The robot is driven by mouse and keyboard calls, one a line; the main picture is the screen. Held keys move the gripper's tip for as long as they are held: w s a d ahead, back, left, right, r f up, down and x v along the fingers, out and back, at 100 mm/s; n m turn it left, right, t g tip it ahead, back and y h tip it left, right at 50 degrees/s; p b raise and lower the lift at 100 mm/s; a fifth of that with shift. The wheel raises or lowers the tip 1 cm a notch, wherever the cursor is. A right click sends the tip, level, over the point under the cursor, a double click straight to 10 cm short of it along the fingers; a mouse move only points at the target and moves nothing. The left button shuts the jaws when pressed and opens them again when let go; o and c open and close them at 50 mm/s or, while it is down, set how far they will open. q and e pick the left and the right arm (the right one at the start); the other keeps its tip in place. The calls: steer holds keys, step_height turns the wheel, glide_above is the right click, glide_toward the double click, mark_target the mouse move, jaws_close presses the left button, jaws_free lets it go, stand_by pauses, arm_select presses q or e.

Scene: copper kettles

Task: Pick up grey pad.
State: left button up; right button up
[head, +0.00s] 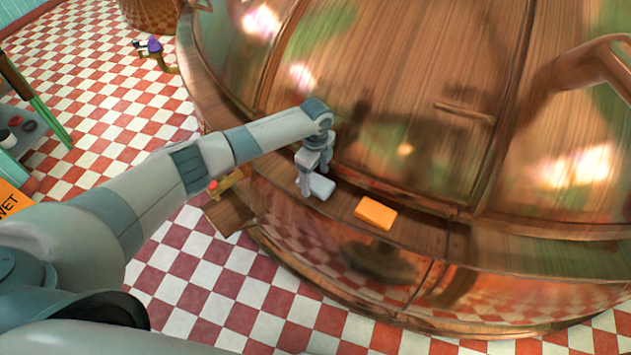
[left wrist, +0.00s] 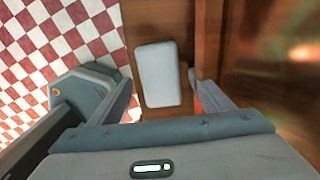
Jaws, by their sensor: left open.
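The grey pad (head: 321,186) is a small light-grey block with rounded edges. It lies on the narrow wooden ledge (head: 420,238) that runs around the big copper kettle. My left gripper (head: 313,182) is open and points down at the pad. In the left wrist view the pad (left wrist: 158,75) shows whole between the two fingers of my left gripper (left wrist: 160,98), closer to the right finger. I cannot tell whether either finger touches it. My right gripper is not in view.
An orange block (head: 375,213) lies on the same ledge to the right of the pad. The kettle's curved copper wall (head: 400,110) rises right behind the ledge. The red and white checked floor (head: 215,290) lies below its outer edge. An orange sign (head: 12,205) stands at the left.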

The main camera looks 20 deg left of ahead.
arm_select(q)
steer(key=shift+f, duration=0.65)
steer(key=shift+c, duration=0.6)
steer(key=c, duration=1)
steer(key=shift+r, duration=0.15)
steer(key=shift+r+b, duration=0.3)
steer(key=shift+r, duration=0.25)
step_height(320, 180, up, 2)
steer(key=shift+w+r+b, duration=0.1)
steer(key=shift+r+b, duration=0.1)
steer(key=shift+b, duration=0.35)
steer(key=s+d+r+b, duration=0.1)
steer(key=d+r, duration=0.1)
steer(key=d, duration=0.1)
steer(key=s+d+r+b, duration=0.1)
steer(key=s+d+r, duration=0.1)
steer(key=d+r, duration=0.1)
steer(key=s+d+r+b, duration=0.1)
steer(key=s+d+r, duration=0.1)
steer(key=d, duration=0.2)
steer(key=shift+s+d+r, duration=0.15)
steer(key=shift+d, duration=0.15)
